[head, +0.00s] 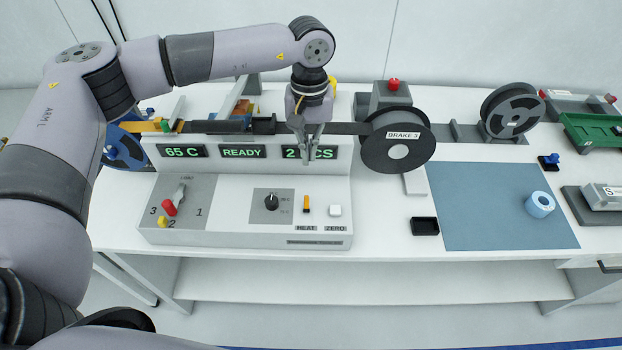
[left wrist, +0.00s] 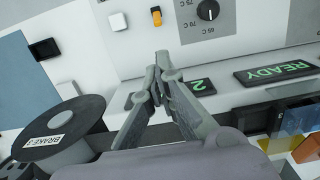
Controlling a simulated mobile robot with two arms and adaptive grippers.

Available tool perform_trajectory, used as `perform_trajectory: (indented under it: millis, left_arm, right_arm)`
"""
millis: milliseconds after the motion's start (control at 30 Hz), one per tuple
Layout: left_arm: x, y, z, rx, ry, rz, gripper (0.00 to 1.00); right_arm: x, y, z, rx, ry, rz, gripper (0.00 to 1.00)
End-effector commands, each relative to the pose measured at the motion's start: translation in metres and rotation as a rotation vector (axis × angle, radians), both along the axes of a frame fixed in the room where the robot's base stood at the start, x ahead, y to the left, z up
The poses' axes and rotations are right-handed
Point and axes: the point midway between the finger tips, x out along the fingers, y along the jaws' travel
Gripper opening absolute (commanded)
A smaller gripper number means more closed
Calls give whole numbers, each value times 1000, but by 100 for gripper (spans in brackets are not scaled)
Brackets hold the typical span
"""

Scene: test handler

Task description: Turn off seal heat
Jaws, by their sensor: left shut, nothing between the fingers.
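The heat switch is a small orange rocker (head: 306,204) above the HEAT label on the sloped front panel (head: 330,190) of the white test handler. It also shows in the left wrist view (left wrist: 156,16), just beyond my fingertips. My left gripper (head: 309,160) is shut and empty, pointing down over the display strip above the switch, apart from it. In the left wrist view its fingertips (left wrist: 163,65) are together. A black temperature knob (head: 271,202) is left of the switch, and a white ZERO button (head: 335,210) is right of it. My right gripper is not in view.
Displays read 65 C (head: 185,151) and READY (head: 242,152); a third is partly hidden by my gripper. A black reel marked BRAKE 3 (head: 398,152) stands right of my gripper. A selector with a red-tipped lever (head: 169,207) is at the left. A blue mat (head: 480,200) lies right.

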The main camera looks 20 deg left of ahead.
Motion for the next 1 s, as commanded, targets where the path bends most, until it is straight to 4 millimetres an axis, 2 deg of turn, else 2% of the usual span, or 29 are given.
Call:
perform_trajectory:
  millis: [233, 367, 800, 1000]
  left_arm:
    - [-1, -1, -1, -3, 1, 1, 0]
    - [-2, -2, -9, -4, 4, 2, 0]
    - [-9, -4, -82, -4, 5, 3, 0]
    - [-10, -5, -98, -5, 2, 2, 0]
  right_arm:
    - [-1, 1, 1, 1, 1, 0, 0]
    - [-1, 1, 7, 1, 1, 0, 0]
    - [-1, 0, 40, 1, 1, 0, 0]
    - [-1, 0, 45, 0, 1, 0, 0]
